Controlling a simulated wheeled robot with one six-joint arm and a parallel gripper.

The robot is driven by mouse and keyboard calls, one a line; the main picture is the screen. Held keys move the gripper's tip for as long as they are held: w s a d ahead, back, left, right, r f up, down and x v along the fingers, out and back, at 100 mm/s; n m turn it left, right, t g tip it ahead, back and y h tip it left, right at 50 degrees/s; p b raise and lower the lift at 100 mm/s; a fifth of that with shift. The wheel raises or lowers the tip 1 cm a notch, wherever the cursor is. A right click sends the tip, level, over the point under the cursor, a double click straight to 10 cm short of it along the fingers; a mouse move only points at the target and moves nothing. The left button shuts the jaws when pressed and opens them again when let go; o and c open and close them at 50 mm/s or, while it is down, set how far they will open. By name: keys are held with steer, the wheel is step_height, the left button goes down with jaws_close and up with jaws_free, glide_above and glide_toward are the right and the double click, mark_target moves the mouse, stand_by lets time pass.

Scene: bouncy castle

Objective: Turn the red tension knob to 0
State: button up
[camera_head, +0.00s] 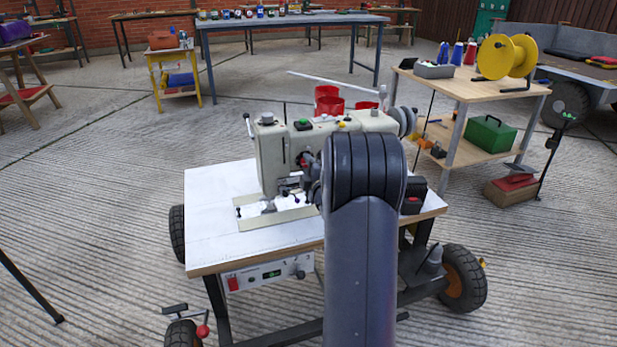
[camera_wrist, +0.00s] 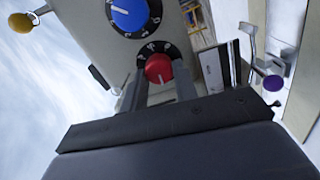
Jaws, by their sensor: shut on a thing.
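The red tension knob (camera_wrist: 158,68) is in the wrist view, with a white pointer line and a black numbered dial (camera_wrist: 143,50) around its upper side. My gripper (camera_wrist: 160,82) has its two fingers at either side of the knob's lower part and is shut on it. The numbers are too small to read surely, so the setting cannot be told. In the head view the sewing machine (camera_head: 275,150) stands on a white-topped wheeled table (camera_head: 215,190). My arm hides the gripper there, and the red knob shows only as a small blurred spot beside my arm.
A blue knob (camera_wrist: 130,14) with its own dial sits just above the red one. A metal lever with a purple end (camera_wrist: 273,83) is to the right. A yellow ball end (camera_wrist: 20,22) is at upper left. A wooden shelf table with a yellow reel (camera_head: 507,55) stands behind right.

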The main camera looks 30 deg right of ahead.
steer(key=n, duration=1)
steer(key=shift+f, duration=0.1)
steer(key=shift+n, duration=0.3)
steer(key=o, duration=1)
steer(key=p+v, duration=0.2)
steer(key=v, duration=0.8)
steer(key=shift+s, duration=0.35)
